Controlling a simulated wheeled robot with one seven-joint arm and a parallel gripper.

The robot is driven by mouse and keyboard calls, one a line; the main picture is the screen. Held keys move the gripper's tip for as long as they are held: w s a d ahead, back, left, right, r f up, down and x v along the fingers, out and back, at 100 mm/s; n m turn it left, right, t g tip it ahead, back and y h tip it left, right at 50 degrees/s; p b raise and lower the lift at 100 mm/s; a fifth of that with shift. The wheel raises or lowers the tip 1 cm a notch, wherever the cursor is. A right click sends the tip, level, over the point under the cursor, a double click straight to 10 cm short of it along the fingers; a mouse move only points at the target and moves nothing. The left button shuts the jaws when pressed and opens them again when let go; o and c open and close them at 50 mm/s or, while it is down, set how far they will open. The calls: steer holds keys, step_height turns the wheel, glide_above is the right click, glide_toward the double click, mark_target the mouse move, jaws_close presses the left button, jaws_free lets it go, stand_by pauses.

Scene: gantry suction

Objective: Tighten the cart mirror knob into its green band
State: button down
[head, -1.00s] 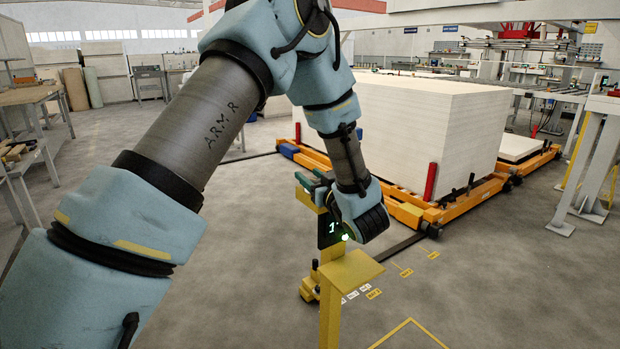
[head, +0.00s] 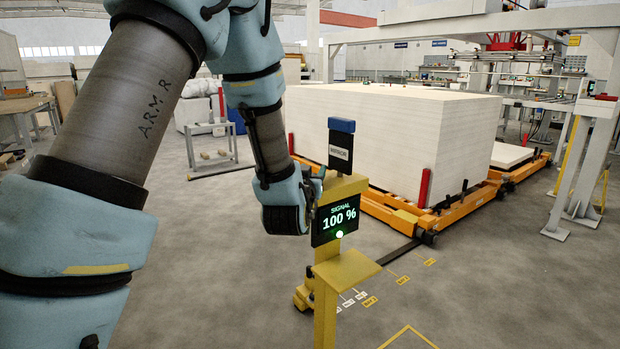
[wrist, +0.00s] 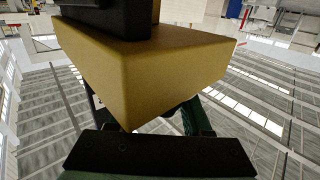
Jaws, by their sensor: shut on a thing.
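The yellow cart (head: 352,265) stands in front of me. Its screen (head: 339,221) reads "SIGNAL 100 %" and a green lamp is lit below it. A dark upright plate (head: 341,150) with a blue top stands above the screen. My gripper (head: 313,196) is at the left side of the cart head and shut on the mirror knob, which my wrist and the cart head hide. In the wrist view the cart's yellow block (wrist: 150,75) fills the upper middle, with my dark gripper parts below. The green band cannot be made out.
A large white board stack (head: 400,125) lies on an orange carrier (head: 390,205) behind the cart. A grey shelf trolley (head: 210,150) stands behind my arm. A grey gantry leg (head: 582,160) is at right.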

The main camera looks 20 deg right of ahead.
steer(key=shift+m+g+h, duration=0.3)
steer(key=shift+h, duration=0.1)
steer(key=shift+c, duration=1.7)
jaws_free()
